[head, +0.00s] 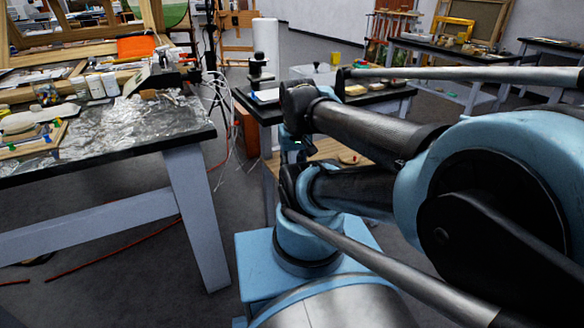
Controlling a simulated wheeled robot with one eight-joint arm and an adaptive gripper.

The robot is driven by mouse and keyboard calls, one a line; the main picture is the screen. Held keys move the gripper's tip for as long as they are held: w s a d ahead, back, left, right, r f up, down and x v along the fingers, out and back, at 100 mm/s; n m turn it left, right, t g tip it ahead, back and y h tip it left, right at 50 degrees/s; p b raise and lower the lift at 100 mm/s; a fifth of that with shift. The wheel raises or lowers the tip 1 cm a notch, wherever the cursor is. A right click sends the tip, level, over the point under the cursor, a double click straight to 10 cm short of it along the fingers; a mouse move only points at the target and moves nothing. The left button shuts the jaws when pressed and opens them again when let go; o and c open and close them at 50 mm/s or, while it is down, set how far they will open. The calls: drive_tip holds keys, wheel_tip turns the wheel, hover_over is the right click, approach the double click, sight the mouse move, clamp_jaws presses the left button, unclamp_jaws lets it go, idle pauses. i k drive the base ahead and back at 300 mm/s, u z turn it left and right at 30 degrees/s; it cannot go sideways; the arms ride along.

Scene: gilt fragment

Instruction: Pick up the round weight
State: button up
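I cannot pick out the round weight with certainty. A small dark object with a rounded knob on top (258,67) stands upright on the left part of the black-topped table (244,97) behind my arm. It is too small to tell whether it is a weight. My blue and black arm fills the right side and the lower middle of the head view and hides much of that table. My gripper's fingers do not show.
A grey-legged workbench (190,135) stands at left, with crumpled foil (130,118), white jars (103,85) and tools on it. Cables (222,115) hang between the two tables. Grey floor (120,250) is open under the bench. More cluttered tables (455,60) stand at the back right.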

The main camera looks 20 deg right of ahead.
sight(23, 127)
drive_tip(key=u, duration=1.8)
drive_tip(key=k, duration=0.35)
drive_tip(key=u, duration=0.2)
drive_tip(key=i, duration=0.8)
drive_tip(key=z, duration=0.35)
